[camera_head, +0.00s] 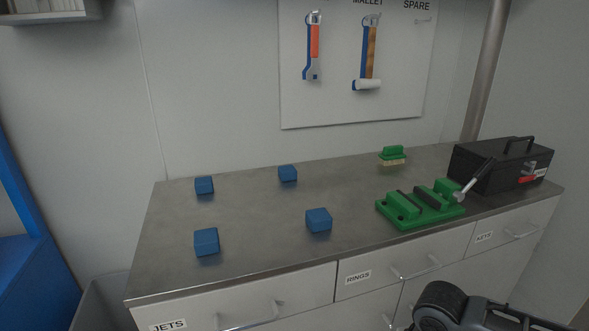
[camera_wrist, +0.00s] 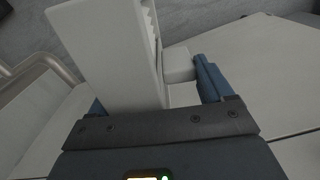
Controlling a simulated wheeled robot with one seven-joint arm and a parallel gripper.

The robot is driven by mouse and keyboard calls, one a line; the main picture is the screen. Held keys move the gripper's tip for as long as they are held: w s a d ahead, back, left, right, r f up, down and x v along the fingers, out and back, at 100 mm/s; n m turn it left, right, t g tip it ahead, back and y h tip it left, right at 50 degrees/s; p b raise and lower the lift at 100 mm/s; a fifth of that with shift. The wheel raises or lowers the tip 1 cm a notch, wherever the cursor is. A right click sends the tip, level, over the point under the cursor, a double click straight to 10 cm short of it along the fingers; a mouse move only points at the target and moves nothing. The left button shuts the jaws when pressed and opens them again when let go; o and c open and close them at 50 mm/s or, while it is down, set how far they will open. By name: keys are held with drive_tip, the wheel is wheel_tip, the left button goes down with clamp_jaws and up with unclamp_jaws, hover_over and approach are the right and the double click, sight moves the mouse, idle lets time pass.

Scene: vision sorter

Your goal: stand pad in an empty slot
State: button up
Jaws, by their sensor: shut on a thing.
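My gripper (camera_wrist: 155,84) shows in the wrist view, with a blue finger at each side. It is shut on a pale, flat slab (camera_wrist: 107,50), which I take to be the pad. The slab has a row of small teeth along one edge and a small pale block (camera_wrist: 180,66) at its right side. The slab hides most of the left finger. I cannot make out any slot in either view.
The grey worktop (camera_head: 250,220) holds several blue blocks (camera_head: 206,242), a green vise (camera_head: 421,205), a green-topped block (camera_head: 392,153) and a black toolbox (camera_head: 502,165). Labelled drawers (camera_head: 375,277) are below its front edge. A tool board (camera_head: 345,100) hangs behind. The worktop's middle has free room.

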drive_tip(key=shift+s+a+f+m, duration=0.2)
drive_tip(key=shift+f+m, duration=0.05)
drive_tip(key=shift+f, duration=0.25)
drive_tip(key=shift+s+a+f+m, duration=0.2)
drive_tip(key=shift+f+m, duration=0.05)
drive_tip(key=shift+f, duration=0.2)
drive_tip(key=shift+w+a, duration=0.15)
drive_tip(key=shift+a, duration=0.1)
drive_tip(key=shift+w+r, duration=2.1)
drive_tip(key=shift+r, duration=0.55)
drive_tip(key=s+f, duration=0.4)
drive_tip(key=f, duration=0.1)
drive_tip(key=shift+d, duration=0.1)
drive_tip(key=shift+s+d+f, duration=0.15)
drive_tip(key=shift+s+f, duration=0.15)
drive_tip(key=shift+s, duration=0.05)
